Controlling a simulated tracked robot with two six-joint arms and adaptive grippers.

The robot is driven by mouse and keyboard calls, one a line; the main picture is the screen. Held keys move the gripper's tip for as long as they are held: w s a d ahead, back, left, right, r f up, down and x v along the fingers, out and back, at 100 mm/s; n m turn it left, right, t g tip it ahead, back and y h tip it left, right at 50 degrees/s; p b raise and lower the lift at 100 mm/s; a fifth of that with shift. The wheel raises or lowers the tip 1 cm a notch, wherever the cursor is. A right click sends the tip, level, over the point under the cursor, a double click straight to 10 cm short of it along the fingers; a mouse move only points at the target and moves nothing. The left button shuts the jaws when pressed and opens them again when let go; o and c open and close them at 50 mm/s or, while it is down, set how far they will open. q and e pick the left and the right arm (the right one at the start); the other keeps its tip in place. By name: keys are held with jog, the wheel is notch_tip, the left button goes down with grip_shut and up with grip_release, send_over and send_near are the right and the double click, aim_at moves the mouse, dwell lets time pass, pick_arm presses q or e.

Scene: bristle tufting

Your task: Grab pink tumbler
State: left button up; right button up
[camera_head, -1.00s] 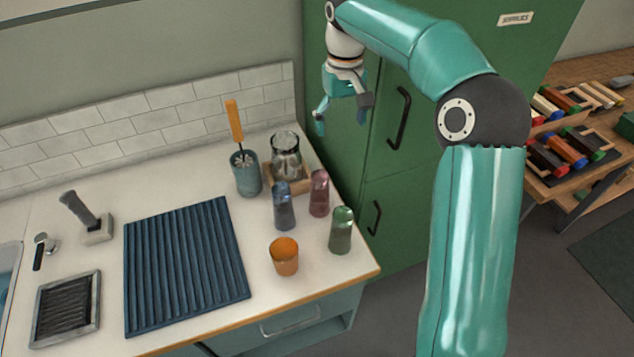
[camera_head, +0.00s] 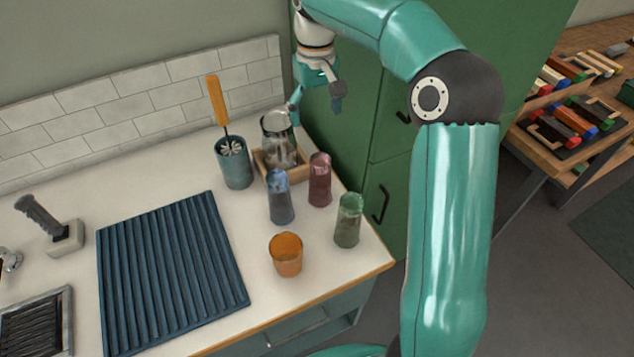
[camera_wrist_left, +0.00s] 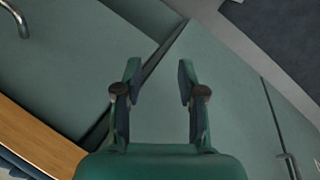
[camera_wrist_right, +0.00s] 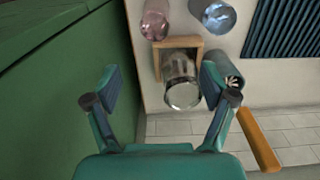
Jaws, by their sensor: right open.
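The pink tumbler (camera_head: 320,180) stands upright on the white counter (camera_head: 200,330), between the blue tumbler (camera_head: 280,198) and the green cabinet. It also shows at the top of the right wrist view (camera_wrist_right: 154,20). My right gripper (camera_head: 316,112) is open and empty, above and behind the pink tumbler, near the glass jar. In the right wrist view its fingers (camera_wrist_right: 158,84) are spread, with the jar partly between them. My left gripper (camera_wrist_left: 157,82) is open and empty, with cabinet fronts before it; in the head view it is hidden.
A glass jar (camera_head: 278,140) stands in a wooden tray (camera_head: 300,178) just behind the pink tumbler. A green tumbler (camera_head: 348,222) and an orange cup (camera_head: 286,255) stand in front. A utensil holder (camera_head: 234,165) and a ridged blue mat (camera_head: 170,270) lie left. The green cabinet (camera_head: 345,120) borders the right.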

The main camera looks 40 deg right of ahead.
aim_at(318, 159)
jog(key=f, duration=1.2)
jog(key=shift+s+d, duration=0.1)
jog(key=shift+s, duration=0.1)
jog(key=shift+s+d+f, duration=0.1)
jog(key=shift+d+f, duration=0.05)
jog(key=shift+f, duration=1.25)
jog(key=shift+s+d+f, duration=0.1)
jog(key=shift+f, duration=1.25)
jog(key=c, duration=1.5)
jog(key=shift+w, duration=0.1)
jog(key=shift+r, duration=0.15)
